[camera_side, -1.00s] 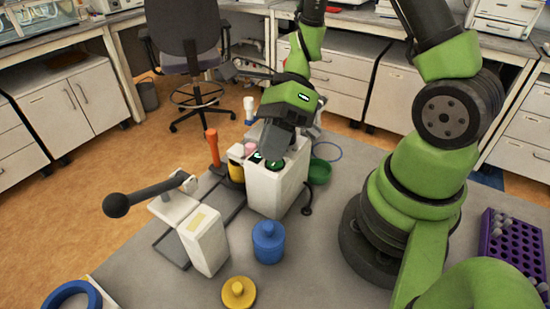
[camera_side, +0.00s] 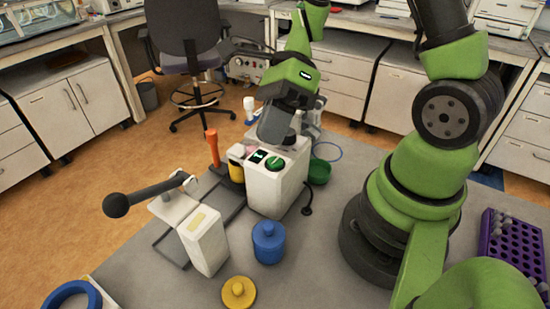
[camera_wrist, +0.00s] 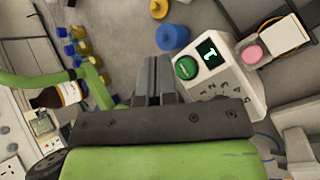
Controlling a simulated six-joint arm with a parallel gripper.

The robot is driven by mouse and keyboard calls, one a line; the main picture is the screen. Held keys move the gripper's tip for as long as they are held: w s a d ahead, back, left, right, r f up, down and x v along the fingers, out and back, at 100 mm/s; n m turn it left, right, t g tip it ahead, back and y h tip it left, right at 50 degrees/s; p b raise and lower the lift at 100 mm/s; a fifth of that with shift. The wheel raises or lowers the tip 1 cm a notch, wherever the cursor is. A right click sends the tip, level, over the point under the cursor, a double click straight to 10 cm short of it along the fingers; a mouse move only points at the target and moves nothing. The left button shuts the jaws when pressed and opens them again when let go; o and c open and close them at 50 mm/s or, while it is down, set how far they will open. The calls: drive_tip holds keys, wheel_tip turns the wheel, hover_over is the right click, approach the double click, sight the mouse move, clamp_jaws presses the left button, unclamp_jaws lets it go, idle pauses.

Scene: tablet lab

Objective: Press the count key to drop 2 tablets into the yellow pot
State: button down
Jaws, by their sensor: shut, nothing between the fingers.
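The white counter (camera_side: 275,190) stands on the grey bench with a round green key (camera_side: 275,163) and a small dark display (camera_side: 259,156) on top. In the wrist view the green key (camera_wrist: 186,68) is uncovered, and the display (camera_wrist: 210,53) shows a glowing mark that looks like a 1. The yellow pot (camera_side: 237,171) stands at the counter's left side; its inside is hidden. My gripper (camera_side: 275,136) is shut and empty, above and behind the key, apart from it. Its closed fingertips show in the wrist view (camera_wrist: 153,62).
A pink round piece (camera_wrist: 252,52) sits beside the display. A blue lidded pot (camera_side: 268,242) and a yellow lid (camera_side: 238,292) lie in front. An orange-handled tool (camera_side: 212,147) and a black-knobbed lever (camera_side: 145,196) stand left. A purple rack (camera_side: 512,250) is at right.

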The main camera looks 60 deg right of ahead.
sight(274, 159)
drive_tip(key=shift+r, duration=1.7)
drive_tip(key=shift+s+r+n, duration=0.1)
drive_tip(key=shift+r+n, duration=0.05)
drive_tip(key=shift+n, duration=0.15)
drive_tip(key=s+d+r+n+t+h, duration=0.1)
drive_tip(key=s+r+n+t+h, duration=0.2)
drive_tip(key=n, duration=0.7)
drive_tip(key=s+r+n+t+h, duration=0.3)
drive_tip(key=r+n, duration=0.4)
drive_tip(key=n, duration=0.4)
drive_tip(key=shift+s+d+r+t+h, duration=0.4)
drive_tip(key=shift+t+h, duration=0.2)
drive_tip(key=shift+t, duration=0.5)
idle(2.8)
